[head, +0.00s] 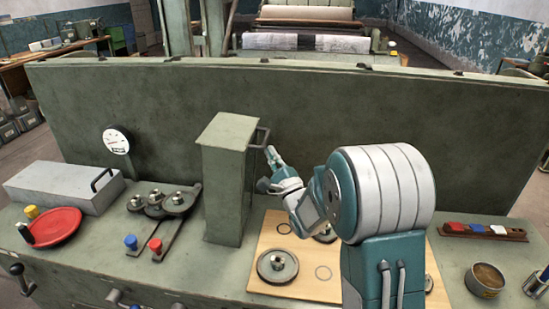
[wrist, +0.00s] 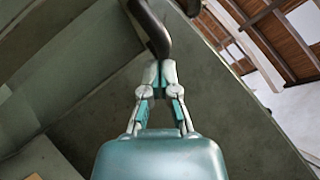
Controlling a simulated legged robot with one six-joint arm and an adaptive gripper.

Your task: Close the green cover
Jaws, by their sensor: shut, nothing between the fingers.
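The green cover (head: 228,180) stands upright on the bench as a tall box, left of my arm. Its dark handle (head: 262,137) sticks out from the upper right side. In the wrist view, the handle (wrist: 150,28) crosses the top, just beyond my fingertips. My gripper (head: 271,152) is beside the cover, just below and right of the handle in the head view. In the wrist view, my gripper (wrist: 160,72) has its fingertips together with nothing between them. The tips look very near the handle; I cannot tell whether they touch it.
A wooden board (head: 260,238) with a round metal disc (head: 278,266) lies right of the cover. Linked pulleys (head: 165,203), a grey box (head: 62,187) and a red dish (head: 57,226) stand left. A green back panel (head: 330,110) rises behind. A tin (head: 487,279) stands front right.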

